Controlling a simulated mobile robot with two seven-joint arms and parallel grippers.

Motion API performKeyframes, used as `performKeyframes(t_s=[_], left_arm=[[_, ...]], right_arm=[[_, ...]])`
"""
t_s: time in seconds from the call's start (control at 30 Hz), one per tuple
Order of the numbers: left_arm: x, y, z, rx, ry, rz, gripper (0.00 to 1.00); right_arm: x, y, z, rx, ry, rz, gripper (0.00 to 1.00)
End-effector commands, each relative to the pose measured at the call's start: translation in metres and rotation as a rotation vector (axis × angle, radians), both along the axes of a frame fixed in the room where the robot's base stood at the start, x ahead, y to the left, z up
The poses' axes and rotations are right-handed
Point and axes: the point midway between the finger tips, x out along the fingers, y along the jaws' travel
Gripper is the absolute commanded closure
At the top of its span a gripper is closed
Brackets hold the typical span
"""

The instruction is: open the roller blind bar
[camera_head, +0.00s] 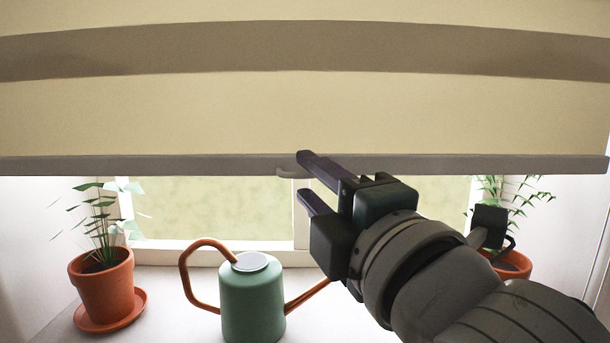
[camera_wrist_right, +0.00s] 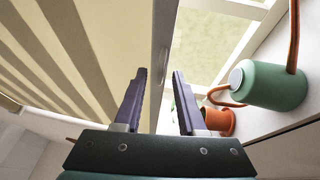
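The beige striped roller blind (camera_head: 300,110) hangs partly down across the window and ends in a grey bottom bar (camera_head: 150,166). A small pull tab (camera_head: 290,174) hangs from the bar near its middle. My right gripper (camera_head: 304,180) is open at the bar, just right of the tab. Its upper finger overlaps the bar and its lower finger is below it. In the right wrist view the bar (camera_wrist_right: 163,45) runs through the gap between the two spread fingers (camera_wrist_right: 158,72); I see no clear contact. My left gripper is in neither view.
A green watering can (camera_head: 252,300) with orange handle and spout stands on the white sill, below my right gripper. A potted plant (camera_head: 105,285) on a saucer is at the left. Another potted plant (camera_head: 513,264) is at the right, partly behind my right arm.

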Motion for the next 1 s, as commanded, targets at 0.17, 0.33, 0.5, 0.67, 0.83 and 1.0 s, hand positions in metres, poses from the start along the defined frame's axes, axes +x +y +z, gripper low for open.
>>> performKeyframes(t_s=[0.17, 0.33, 0.5, 0.67, 0.83, 1.0], left_arm=[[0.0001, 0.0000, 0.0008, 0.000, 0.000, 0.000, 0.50], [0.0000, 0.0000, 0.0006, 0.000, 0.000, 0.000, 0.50], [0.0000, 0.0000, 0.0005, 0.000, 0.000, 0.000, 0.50], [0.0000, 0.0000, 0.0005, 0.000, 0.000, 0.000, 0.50], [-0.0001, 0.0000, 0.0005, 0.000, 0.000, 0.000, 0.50], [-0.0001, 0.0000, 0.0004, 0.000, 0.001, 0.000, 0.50]], right_arm=[[0.0096, 0.0039, 0.0014, 0.000, 0.000, 0.000, 0.60], [0.0103, 0.0043, 0.0011, 0.001, 0.001, 0.000, 0.60], [0.0101, 0.0042, 0.0011, 0.001, 0.001, 0.000, 0.69], [0.0100, 0.0042, 0.0011, 0.001, 0.001, 0.000, 0.87], [0.0099, 0.0041, 0.0010, 0.001, 0.001, 0.000, 1.00], [0.0099, 0.0041, 0.0010, 0.001, 0.001, 0.000, 1.00]])
